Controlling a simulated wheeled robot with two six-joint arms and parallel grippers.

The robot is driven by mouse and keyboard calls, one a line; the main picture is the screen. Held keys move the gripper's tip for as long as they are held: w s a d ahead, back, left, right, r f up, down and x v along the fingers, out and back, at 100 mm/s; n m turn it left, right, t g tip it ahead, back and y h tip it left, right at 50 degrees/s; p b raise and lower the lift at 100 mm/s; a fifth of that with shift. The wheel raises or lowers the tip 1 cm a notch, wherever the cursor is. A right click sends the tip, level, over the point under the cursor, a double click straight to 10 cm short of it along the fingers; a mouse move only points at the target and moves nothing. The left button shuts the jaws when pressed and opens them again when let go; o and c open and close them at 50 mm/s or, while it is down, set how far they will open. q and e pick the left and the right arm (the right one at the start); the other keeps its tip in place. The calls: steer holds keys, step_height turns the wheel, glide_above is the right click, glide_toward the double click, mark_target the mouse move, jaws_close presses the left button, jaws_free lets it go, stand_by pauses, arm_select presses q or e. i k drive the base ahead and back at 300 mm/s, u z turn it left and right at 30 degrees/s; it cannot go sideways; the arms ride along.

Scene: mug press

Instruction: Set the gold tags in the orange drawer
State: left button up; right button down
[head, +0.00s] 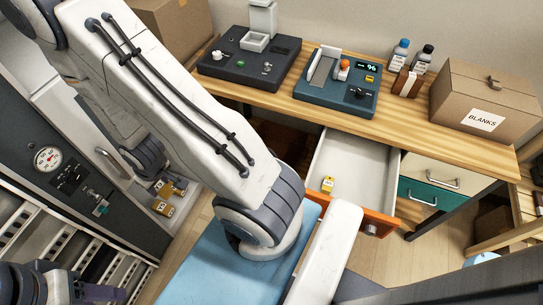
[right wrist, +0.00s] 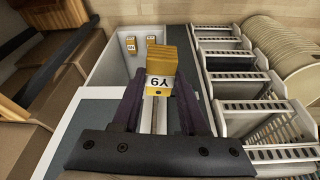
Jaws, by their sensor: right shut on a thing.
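The orange drawer (head: 382,222) stands open under the wooden bench in the head view. A gold tag (head: 328,184) with a pale label lies in its near left part. More gold tags (head: 162,208) show close together at the left, beside the grey machine. My right gripper (right wrist: 158,88) is shut on a gold tag (right wrist: 160,82) whose label reads upside down in the right wrist view. Beyond it, two gold tags (right wrist: 130,45) sit apart inside a pale, walled container (right wrist: 88,62). A gripper part at the head view's lower left seems to be my left one; its jaw state is unclear.
On the bench stand a dark press (head: 250,58), a blue device (head: 335,85), two bottles and a BLANKS box (head: 487,95). White slotted racks (right wrist: 232,88) stand right of the container in the wrist view. My arm covers the middle of the head view.

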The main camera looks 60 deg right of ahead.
mark_target(361, 198)
steer(key=k, duration=1.4)
steer(key=z, duration=1.05)
